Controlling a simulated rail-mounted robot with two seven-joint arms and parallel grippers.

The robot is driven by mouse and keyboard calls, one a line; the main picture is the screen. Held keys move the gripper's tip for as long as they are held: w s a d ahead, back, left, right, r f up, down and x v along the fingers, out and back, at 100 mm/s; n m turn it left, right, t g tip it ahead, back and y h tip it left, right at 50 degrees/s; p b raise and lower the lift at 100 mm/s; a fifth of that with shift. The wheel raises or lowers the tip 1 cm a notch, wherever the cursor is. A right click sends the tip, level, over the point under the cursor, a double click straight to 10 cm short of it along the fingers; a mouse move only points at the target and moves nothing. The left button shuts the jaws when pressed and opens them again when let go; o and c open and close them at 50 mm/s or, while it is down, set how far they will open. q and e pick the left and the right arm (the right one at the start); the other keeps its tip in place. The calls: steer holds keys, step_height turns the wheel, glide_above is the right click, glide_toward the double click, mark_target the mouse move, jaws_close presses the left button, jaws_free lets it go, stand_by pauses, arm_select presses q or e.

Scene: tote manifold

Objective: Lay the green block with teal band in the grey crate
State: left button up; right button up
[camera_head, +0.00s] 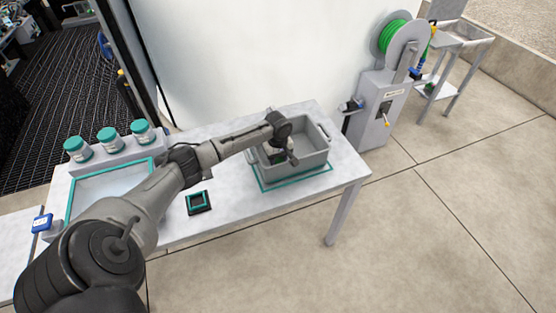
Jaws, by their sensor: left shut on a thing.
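The grey crate (312,162) stands on the right part of the white table, inside a teal outline. My left arm reaches across the table from the left, and its gripper (283,159) is over the crate, pointing down into its opening. The gripper is shut on a small dark green thing, which looks like the green block (277,157). It is mostly hidden by the gripper, and I cannot make out its teal band or whether it touches the crate floor. My right gripper is not in view.
A small dark square holder (198,208) with a teal outline sits on the table left of the crate. Several teal-lidded jars (109,139) stand in a rack at the back left, behind a teal-edged tray (100,185). A hose-reel stand (377,108) is beyond the table.

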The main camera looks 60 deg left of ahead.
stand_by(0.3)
arm_select(q)
steer(key=o, duration=0.7)
steer(key=shift+f, duration=0.1)
steer(key=shift+c, duration=0.2)
steer(key=shift+o, duration=1.3)
step_height(320, 180, up, 10)
steer(key=p, duration=0.3)
steer(key=shift+r, duration=1.15)
